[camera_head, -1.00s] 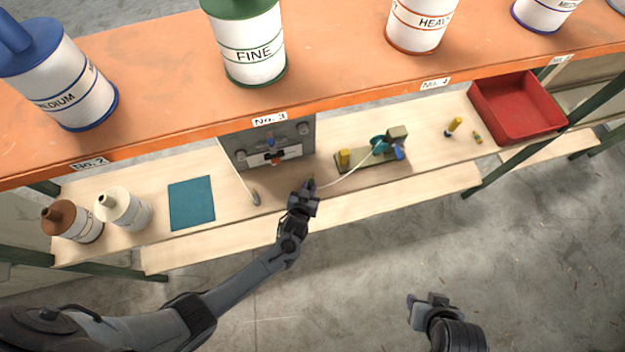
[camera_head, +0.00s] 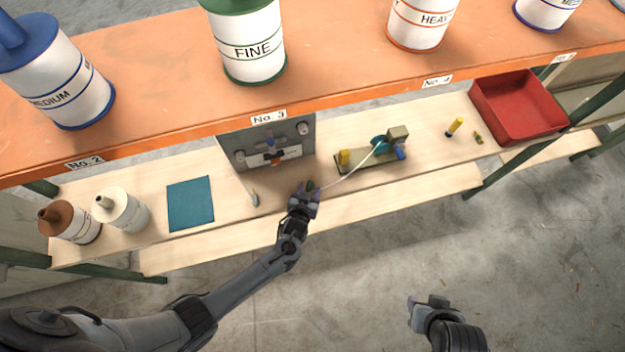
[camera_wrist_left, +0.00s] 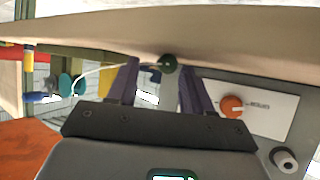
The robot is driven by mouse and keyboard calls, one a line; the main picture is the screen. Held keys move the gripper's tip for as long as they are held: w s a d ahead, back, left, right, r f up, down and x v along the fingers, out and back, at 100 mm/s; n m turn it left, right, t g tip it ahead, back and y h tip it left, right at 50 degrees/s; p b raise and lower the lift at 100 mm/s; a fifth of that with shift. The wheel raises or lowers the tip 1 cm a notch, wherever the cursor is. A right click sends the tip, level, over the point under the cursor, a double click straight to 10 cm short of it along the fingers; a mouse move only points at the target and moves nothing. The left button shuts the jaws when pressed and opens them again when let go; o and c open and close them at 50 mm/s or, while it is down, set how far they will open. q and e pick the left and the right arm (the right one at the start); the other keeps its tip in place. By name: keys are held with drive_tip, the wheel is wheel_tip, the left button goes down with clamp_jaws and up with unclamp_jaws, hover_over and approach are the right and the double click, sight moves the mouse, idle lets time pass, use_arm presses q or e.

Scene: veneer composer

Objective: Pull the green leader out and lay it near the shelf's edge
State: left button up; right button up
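The green leader (camera_wrist_left: 168,63) is a dark green knob on the end of a pale cord. In the left wrist view it lies by the shelf board, between and just beyond the fingertips of my left gripper (camera_wrist_left: 158,66). The fingers stand apart, with a gap around it. In the head view the leader (camera_head: 310,184) shows small at the tip of my left gripper (camera_head: 304,192), near the shelf's front edge. The cord (camera_head: 345,171) runs taut to a teal spool (camera_head: 379,143). My right gripper (camera_head: 426,301) is off the shelf at lower right; its finger gap is unclear.
A grey panel (camera_head: 226,150) with knobs stands behind my left gripper. A teal mat (camera_head: 190,204) and two bottles are left. A red bin (camera_head: 554,118) is right. The orange upper shelf (camera_head: 330,50) overhangs the work area. The front board strip is clear.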

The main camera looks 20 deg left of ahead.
use_arm(q)
drive_tip(key=v, duration=1.1)
drive_tip(key=shift+p, duration=0.35)
drive_tip(key=s+a+r+g+h+p, duration=0.1)
drive_tip(key=s+a+r+g+p, duration=0.2)
drive_tip(key=r, duration=0.6)
drive_tip(key=s+a+r+p, duration=0.25)
drive_tip(key=r+p, duration=0.25)
drive_tip(key=r, duration=0.4)
drive_tip(key=s+a+r+m+g, duration=0.1)
drive_tip(key=s+r+m+g, duration=0.2)
drive_tip(key=s+r+g, duration=0.2)
drive_tip(key=shift+s+a+r+h+p, duration=0.3)
drive_tip(key=shift+s+r, duration=0.8)
drive_tip(key=shift+s, duration=0.85)
